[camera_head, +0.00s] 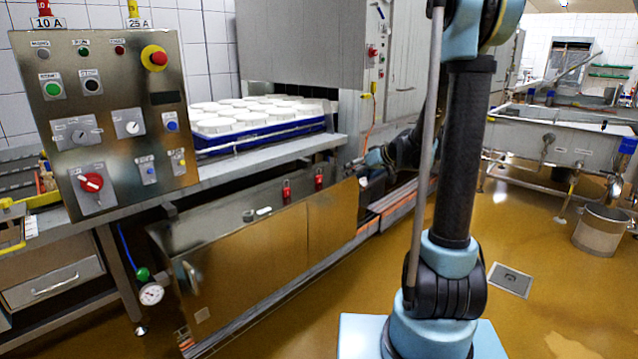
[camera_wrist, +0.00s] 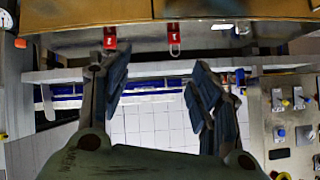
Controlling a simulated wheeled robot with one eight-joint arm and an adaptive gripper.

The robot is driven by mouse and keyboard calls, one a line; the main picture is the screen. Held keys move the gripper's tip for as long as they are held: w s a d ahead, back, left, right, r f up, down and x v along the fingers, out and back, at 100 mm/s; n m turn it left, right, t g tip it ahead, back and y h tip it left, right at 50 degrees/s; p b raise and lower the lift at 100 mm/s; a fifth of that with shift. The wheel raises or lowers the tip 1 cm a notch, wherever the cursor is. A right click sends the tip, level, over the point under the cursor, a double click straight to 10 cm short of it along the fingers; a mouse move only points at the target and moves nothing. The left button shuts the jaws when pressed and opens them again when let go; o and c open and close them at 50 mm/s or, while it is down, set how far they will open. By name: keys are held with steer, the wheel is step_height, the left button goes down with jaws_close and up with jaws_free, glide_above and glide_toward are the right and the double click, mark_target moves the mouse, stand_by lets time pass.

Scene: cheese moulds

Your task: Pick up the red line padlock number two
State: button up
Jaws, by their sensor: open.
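In the head view one is at left (camera_head: 287,191) and the other (camera_head: 319,179) is at right, closer to my arm. The wrist view looks upside down; it shows one padlock (camera_wrist: 109,38) near the left finger and another padlock (camera_wrist: 174,36) to its right. No number is readable on either. My gripper (camera_wrist: 155,80) is open and empty, its fingers spread below the padlocks in that view. In the head view my gripper (camera_head: 376,160) is partly hidden by my arm.
A control panel (camera_head: 110,115) with knobs stands at left. A blue crate (camera_head: 260,135) of white moulds sits on the steel shelf (camera_head: 270,157) above the padlocks. A pressure gauge (camera_head: 151,293) is low at left. The floor (camera_head: 380,270) in front is clear.

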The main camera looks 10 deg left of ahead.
steer(key=w+a+f+n+t+y, duration=0.25)
steer(key=w+f, duration=0.25)
steer(key=w, duration=0.7)
steer(key=t+y, duration=0.2)
steer(key=t, duration=0.1)
glide_toward(320, 178)
steer(key=shift+g, duration=0.25)
steer(key=x, duration=1.1)
steer(key=shift+w+r, duration=0.1)
steer(key=shift+r, duration=0.05)
steer(key=c, duration=1.3)
steer(key=shift+r, duration=0.15)
